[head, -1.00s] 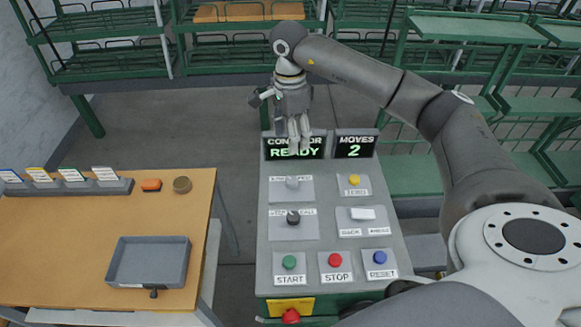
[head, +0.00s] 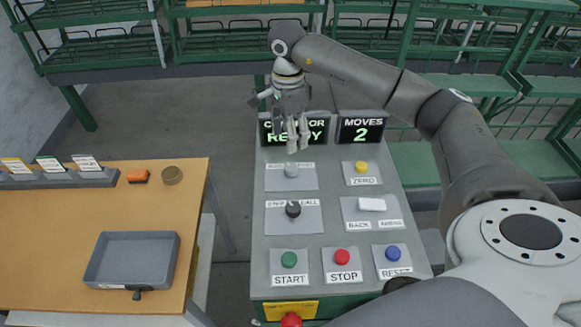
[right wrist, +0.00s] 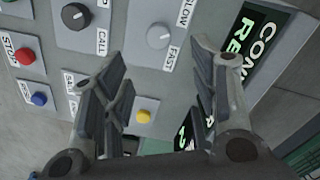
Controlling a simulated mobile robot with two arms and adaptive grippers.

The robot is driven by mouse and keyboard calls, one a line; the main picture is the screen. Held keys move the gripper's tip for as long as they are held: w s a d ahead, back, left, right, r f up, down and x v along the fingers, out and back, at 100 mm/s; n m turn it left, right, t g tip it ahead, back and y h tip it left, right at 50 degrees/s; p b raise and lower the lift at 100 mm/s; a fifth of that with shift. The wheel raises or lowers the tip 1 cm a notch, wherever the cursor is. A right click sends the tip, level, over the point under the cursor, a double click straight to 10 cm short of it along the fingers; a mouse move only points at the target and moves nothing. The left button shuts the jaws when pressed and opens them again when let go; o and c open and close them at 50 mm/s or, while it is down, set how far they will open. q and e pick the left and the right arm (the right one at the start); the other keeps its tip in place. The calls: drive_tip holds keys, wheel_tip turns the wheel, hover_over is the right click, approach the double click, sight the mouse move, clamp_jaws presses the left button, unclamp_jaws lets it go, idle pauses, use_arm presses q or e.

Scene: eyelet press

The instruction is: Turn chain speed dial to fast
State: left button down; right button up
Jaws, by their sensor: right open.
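The chain speed dial is a light grey round knob (head: 291,170) on a grey plate at the upper left of the console. In the right wrist view the knob (right wrist: 160,36) has SLOW and FAST lettering beside it, and a pale pointer mark shows on it. My right gripper (head: 297,147) hangs just beyond the dial, in front of the READY display. In the right wrist view the fingers of my right gripper (right wrist: 158,55) are spread and empty, with the dial seen between their tips, apart from them. My left gripper is not in view.
The console also bears a black knob (head: 292,209), a yellow button (head: 361,167), a white switch (head: 372,204), and green (head: 288,260), red (head: 342,256) and blue (head: 393,254) buttons. The MOVES display (head: 361,128) reads 2. A wooden bench with a grey tray (head: 133,262) stands left.

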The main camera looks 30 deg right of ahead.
sight(291, 166)
drive_tip(key=f+p, duration=0.1)
drive_tip(key=f, duration=0.2)
drive_tip(key=f+p, duration=0.1)
drive_tip(key=f, duration=0.2)
drive_tip(key=f+p, duration=0.1)
drive_tip(key=f, duration=0.2)
drive_tip(key=shift+s+f, duration=0.1)
drive_tip(key=shift+s, duration=0.2)
drive_tip(key=shift+a+f+p, duration=0.1)
drive_tip(key=shift+f+p, duration=0.25)
drive_tip(key=shift+f, duration=0.2)
drive_tip(key=c, duration=1.1)
drive_tip(key=shift+o, duration=0.2)
